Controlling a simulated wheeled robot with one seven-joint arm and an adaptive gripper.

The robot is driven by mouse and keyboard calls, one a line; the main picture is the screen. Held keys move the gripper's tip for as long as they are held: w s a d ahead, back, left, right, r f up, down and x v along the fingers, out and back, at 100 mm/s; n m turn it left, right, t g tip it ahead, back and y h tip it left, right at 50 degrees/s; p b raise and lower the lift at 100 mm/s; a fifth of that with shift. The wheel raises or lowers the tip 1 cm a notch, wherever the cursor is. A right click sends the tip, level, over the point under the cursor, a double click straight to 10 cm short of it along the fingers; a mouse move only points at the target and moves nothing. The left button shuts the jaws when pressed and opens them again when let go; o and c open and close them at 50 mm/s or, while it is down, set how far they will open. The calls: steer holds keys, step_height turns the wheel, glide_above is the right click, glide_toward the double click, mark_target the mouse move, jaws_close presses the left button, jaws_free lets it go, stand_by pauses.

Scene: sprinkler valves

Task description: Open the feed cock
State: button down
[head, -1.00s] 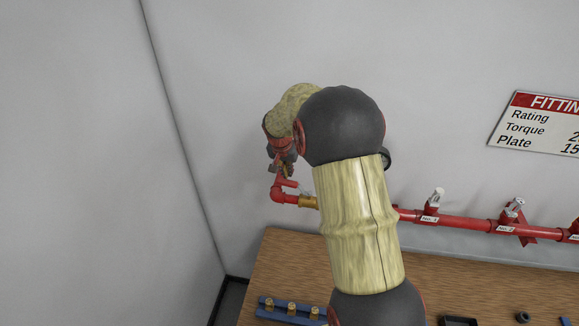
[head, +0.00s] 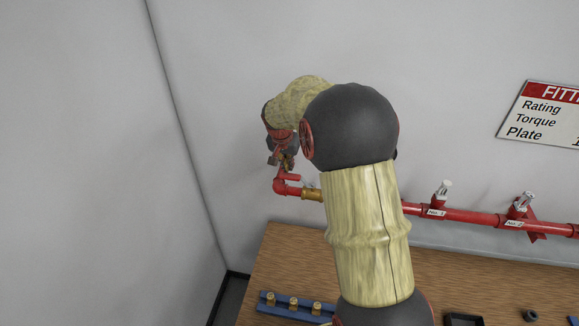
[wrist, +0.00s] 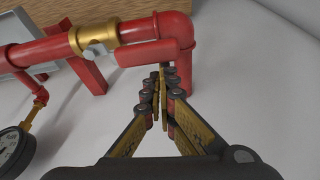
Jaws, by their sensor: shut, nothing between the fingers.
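The feed cock has a brass body (wrist: 95,37) on the red pipe, with a grey stem and a red lever (wrist: 146,53). In the wrist view the lever lies roughly along the pipe, its free end near the elbow. The brass body also shows in the head view (head: 312,194), partly hidden by my arm. My gripper (wrist: 161,72) is shut and empty, its fingertips close to the lever's free end; I cannot tell if they touch it. In the head view my gripper (head: 285,165) is just above the pipe elbow.
The red pipe (head: 470,216) runs right along the wall with small valves labelled No. 1 and No. 2. A gauge (wrist: 15,150) hangs at left in the wrist view. Below is a wooden bench (head: 285,255) with a blue rack (head: 285,308). A sign (head: 545,118) hangs at right.

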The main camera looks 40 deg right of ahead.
steer(key=v, duration=1.2)
